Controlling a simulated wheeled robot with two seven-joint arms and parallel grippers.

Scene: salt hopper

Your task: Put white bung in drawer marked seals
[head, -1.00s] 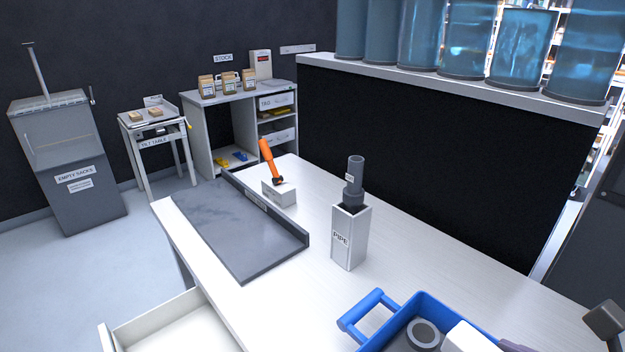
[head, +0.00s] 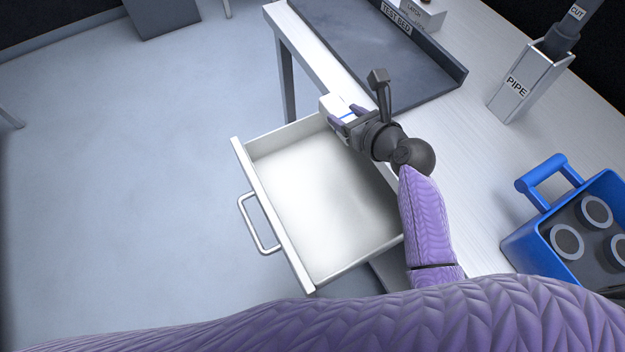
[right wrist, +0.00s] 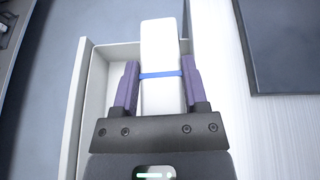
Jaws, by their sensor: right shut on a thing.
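The white bung (head: 332,103), a pale block with a thin blue band, is in my right gripper (head: 345,119). The right wrist view shows the bung (right wrist: 160,45) between the two purple fingers (right wrist: 157,85), which are shut on it. The gripper is above the far inner corner of an open white drawer (head: 325,200), beside the table edge. The drawer looks empty inside, and no marking on it can be read. Its wall also shows in the right wrist view (right wrist: 78,100). My left gripper is not in view.
A blue tote (head: 520,240) with several grey rings stands on the white table at right. A grey test bed tray (head: 400,70) and a holder marked PIPE (head: 520,90) stand farther back. Floor left of the drawer is clear.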

